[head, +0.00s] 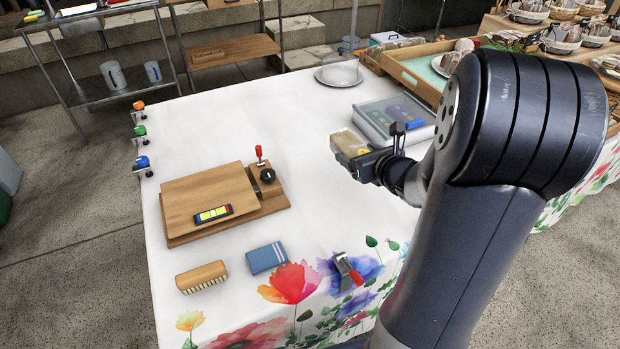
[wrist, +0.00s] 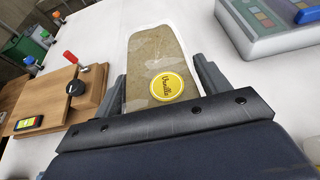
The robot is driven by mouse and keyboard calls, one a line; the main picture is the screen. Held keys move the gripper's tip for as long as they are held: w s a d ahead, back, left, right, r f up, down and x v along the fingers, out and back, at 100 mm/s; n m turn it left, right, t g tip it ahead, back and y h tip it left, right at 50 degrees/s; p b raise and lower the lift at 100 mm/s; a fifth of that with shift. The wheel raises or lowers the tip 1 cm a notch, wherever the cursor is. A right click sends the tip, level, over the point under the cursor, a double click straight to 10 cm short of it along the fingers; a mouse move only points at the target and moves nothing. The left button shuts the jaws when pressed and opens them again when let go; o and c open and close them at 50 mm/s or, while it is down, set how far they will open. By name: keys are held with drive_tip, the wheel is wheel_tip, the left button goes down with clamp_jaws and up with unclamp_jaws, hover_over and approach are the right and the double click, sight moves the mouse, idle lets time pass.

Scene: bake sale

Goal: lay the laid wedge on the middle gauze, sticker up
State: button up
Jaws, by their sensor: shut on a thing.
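My gripper (head: 366,160) is shut on a wedge (head: 348,143), a tan slice in clear wrapping, held above the white table to the right of the wooden board. In the wrist view the wedge (wrist: 150,62) sticks out between the two fingers (wrist: 164,82). Its round yellow sticker (wrist: 173,87), reading "Vanilla", faces the wrist camera. I cannot make out a middle gauze for certain. A wooden tray (head: 398,72) with a pale green lining stands at the back right, partly hidden by my arm.
The table's middle is clear.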

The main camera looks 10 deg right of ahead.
sight(354, 193)
wheel_tip(354, 193, down, 10)
drive_tip(key=b, duration=0.2)
drive_tip(key=shift+r+b, duration=0.15)
drive_tip(key=shift+b, duration=0.25)
drive_tip(key=shift+f, duration=0.2)
drive_tip(key=o, duration=0.7)
drive_tip(key=shift+c, duration=0.2)
drive_tip(key=shift+r, duration=0.15)
drive_tip(key=shift+r, duration=0.2)
drive_tip(key=p+v, duration=0.1)
drive_tip(key=v, duration=1.1)
drive_tip(key=shift+f+p, duration=0.15)
drive_tip(key=shift+p, duration=0.25)
